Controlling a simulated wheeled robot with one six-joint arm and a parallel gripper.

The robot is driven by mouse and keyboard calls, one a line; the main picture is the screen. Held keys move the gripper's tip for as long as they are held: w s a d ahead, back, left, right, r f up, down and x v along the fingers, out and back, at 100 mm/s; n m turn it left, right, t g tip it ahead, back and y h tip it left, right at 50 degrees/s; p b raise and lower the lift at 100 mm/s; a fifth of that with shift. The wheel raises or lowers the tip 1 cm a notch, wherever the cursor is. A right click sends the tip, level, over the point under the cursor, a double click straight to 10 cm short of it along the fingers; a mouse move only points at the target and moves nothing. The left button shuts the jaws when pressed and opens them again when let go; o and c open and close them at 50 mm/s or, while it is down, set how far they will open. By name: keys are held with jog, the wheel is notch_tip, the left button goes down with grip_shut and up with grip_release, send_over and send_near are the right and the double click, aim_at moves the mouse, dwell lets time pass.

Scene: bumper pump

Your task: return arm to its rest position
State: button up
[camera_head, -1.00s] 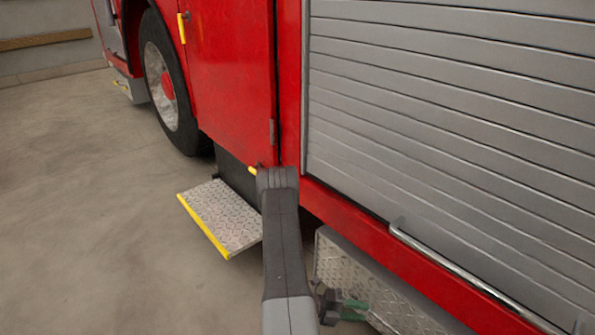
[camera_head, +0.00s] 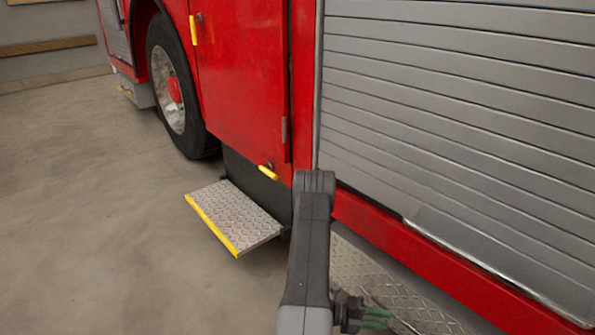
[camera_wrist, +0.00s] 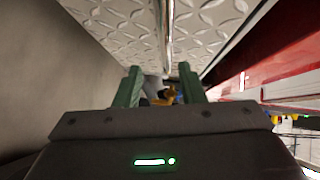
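My arm reaches up from the bottom of the head view, its elbow in front of the red truck side. My gripper (camera_head: 372,318) shows at the bottom edge, beside the tread plate (camera_head: 365,272) under the shutter. In the wrist view my gripper (camera_wrist: 160,86) has its two green fingers well apart. No held object shows between them. Small blue and orange shapes lie beyond the fingertips, too unclear to name. A shiny bar (camera_wrist: 165,40) and the tread plate (camera_wrist: 110,22) show past the fingers.
A fold-down step (camera_head: 235,215) with a yellow edge juts out left of my arm. A wheel (camera_head: 172,85) is farther back. Open floor (camera_head: 90,220) lies left.

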jog(key=w+a+r+p, duration=0.1)
jog(key=a+p, duration=0.3)
jog(key=a, duration=0.9)
jog(key=shift+w+r, duration=0.25)
jog(key=shift+r, duration=0.15)
jog(key=shift+a, duration=0.1)
